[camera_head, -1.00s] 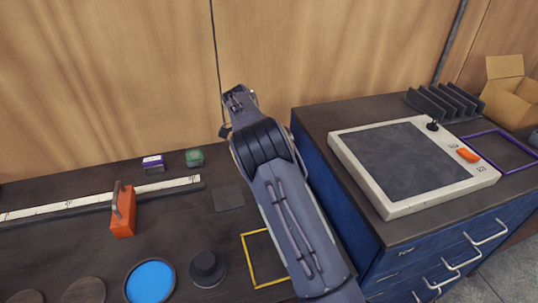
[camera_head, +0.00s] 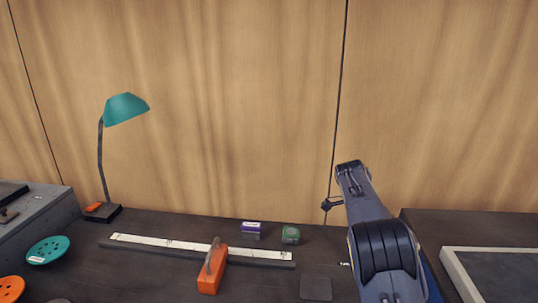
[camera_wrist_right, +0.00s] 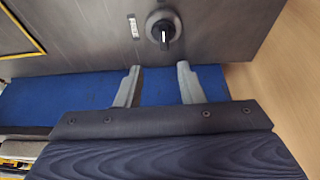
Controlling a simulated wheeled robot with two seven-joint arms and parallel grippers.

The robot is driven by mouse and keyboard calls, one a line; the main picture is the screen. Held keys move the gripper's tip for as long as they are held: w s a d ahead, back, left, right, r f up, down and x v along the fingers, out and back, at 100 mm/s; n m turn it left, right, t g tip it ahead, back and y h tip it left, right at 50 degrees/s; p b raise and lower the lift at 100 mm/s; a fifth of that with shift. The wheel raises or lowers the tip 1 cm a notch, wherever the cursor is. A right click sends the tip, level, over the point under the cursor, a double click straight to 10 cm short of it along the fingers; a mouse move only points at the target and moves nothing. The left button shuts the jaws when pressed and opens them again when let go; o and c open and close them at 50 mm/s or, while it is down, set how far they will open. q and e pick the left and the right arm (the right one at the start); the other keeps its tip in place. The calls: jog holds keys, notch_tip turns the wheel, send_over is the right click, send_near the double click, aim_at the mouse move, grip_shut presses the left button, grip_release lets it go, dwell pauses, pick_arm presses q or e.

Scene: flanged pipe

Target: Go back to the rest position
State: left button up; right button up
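My right arm (camera_head: 385,250) rises at the right of the head view, in front of the wooden wall and over the right part of the dark bench. Its fingers cannot be made out there. In the right wrist view my right gripper (camera_wrist_right: 158,86) is open, its two pale fingers apart with nothing between them. My left gripper is in neither view.
A pale-framed panel (camera_head: 460,275) lies right.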

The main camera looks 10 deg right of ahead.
jog(key=s+a+r+n+t+y, duration=0.1)
jog(key=s+r+n+t+y, duration=0.2)
jog(key=s, duration=0.7)
jog(key=s+a+r+n+y, duration=0.25)
jog(key=s+r+n, duration=0.2)
jog(key=s, duration=0.55)
jog(key=s+a+f+n+t+y, duration=0.1)
jog(key=s+a+f+n+t, duration=0.1)
jog(key=s+a+n, duration=0.3)
jog(key=s+a+f+n+t+y, duration=0.1)
jog(key=s+a+n, duration=0.5)
jog(key=s, duration=0.7)
jog(key=shift+a+f+t, duration=0.25)
jog(key=shift+f+t, duration=0.15)
jog(key=shift+f, duration=0.05)
jog(key=shift+n, duration=0.25)
